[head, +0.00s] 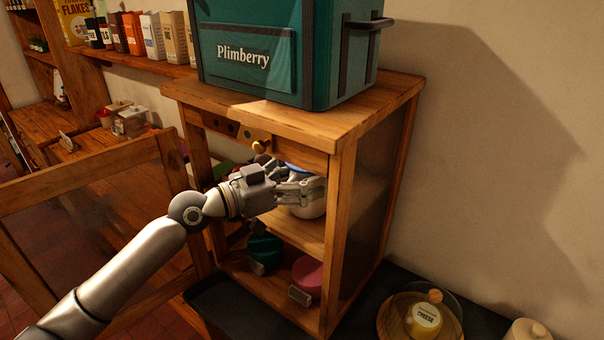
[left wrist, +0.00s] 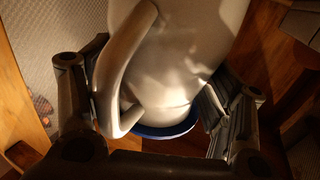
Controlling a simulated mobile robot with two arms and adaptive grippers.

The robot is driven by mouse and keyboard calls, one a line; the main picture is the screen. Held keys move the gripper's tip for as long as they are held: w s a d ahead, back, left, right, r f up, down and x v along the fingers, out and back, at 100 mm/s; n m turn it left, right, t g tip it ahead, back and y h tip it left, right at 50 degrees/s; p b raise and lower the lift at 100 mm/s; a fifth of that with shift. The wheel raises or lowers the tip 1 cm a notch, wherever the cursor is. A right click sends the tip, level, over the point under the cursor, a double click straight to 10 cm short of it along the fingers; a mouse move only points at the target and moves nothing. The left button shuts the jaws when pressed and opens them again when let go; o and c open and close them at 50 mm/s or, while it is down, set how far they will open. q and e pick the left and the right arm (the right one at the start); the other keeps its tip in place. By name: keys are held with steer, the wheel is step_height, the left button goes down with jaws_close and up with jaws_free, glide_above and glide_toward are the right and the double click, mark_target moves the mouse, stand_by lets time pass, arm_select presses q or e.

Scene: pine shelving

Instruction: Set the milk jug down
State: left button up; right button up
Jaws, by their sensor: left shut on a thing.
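The milk jug (head: 310,208) is white with a blue rim and is inside the wooden cabinet (head: 342,215), at the upper shelf (head: 312,236). My left gripper (head: 294,187) reaches in through the open front and is shut on the jug, partly hiding it. In the left wrist view the jug (left wrist: 185,60) fills the middle, with its handle (left wrist: 122,75) by the left finger and its blue rim at the bottom of the picture. My left gripper's fingers (left wrist: 158,108) are on either side of it. I cannot tell whether the jug's base touches the shelf. My right gripper is not in view.
The cabinet's framed door (head: 88,164) stands open at left. A green item (head: 265,248) and a pink item (head: 308,274) sit on the lower shelf. A teal Plimberry box (head: 270,50) is on top. A cheese (head: 424,320) on a board is at lower right.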

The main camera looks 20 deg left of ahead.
arm_select(q)
steer(key=shift+r, duration=0.1)
steer(key=o, duration=1.8)
steer(key=shift+d, duration=0.1)
steer(key=shift+c, duration=0.2)
steer(key=o, duration=0.4)
steer(key=shift+c, duration=0.2)
steer(key=b+v, duration=0.7)
steer(key=v, duration=0.5)
steer(key=shift+b, duration=0.3)
